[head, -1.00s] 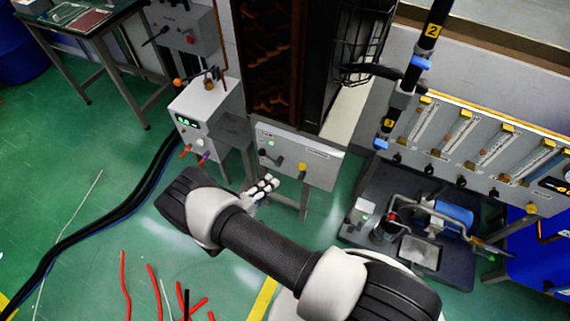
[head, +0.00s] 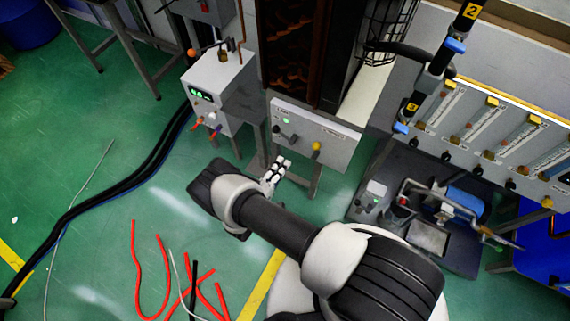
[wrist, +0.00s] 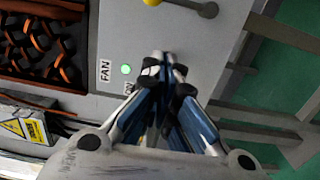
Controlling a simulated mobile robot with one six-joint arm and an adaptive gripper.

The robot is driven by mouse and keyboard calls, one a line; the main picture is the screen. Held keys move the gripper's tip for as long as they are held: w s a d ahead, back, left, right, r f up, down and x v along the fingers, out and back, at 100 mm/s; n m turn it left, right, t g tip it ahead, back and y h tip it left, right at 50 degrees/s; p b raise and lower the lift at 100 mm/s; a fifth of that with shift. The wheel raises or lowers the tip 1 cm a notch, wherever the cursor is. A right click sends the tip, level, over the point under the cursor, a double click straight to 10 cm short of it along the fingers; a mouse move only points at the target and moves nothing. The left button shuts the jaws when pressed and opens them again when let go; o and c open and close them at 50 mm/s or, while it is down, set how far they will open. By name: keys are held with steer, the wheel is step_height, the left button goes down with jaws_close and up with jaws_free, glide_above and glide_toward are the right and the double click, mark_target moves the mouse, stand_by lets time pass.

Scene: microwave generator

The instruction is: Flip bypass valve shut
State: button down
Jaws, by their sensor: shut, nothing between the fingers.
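My gripper (head: 277,172) is shut and empty, just in front of the lower edge of a grey control panel (head: 335,148). In the wrist view its closed fingertips (wrist: 163,66) point at this panel, beside a green light (wrist: 126,69) and a label reading FAN. No valve is between the fingers. Two blue handles, an upper one (head: 456,45) and a lower one (head: 401,128), sit on the black upright pipe (head: 436,68) with yellow tags 2 and 3, right of my gripper and apart from it. I cannot tell which valve is the bypass.
A panel of flow meters (head: 490,130) stands at the right, above a pump unit (head: 440,205) on the floor. A grey box (head: 222,85) with a green display stands left. Red hoses (head: 160,265) and black cables (head: 130,175) lie on the green floor.

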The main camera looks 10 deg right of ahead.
mark_target(315, 151)
steer(key=w+d+b, duration=0.2)
steer(key=w+d, duration=0.2)
steer(key=d, duration=0.4)
steer(key=shift+d, duration=0.15)
steer(key=shift+s+d+r+m+p, duration=0.1)
steer(key=shift+d+r+m+p, duration=0.05)
steer(key=shift+m+p, duration=0.35)
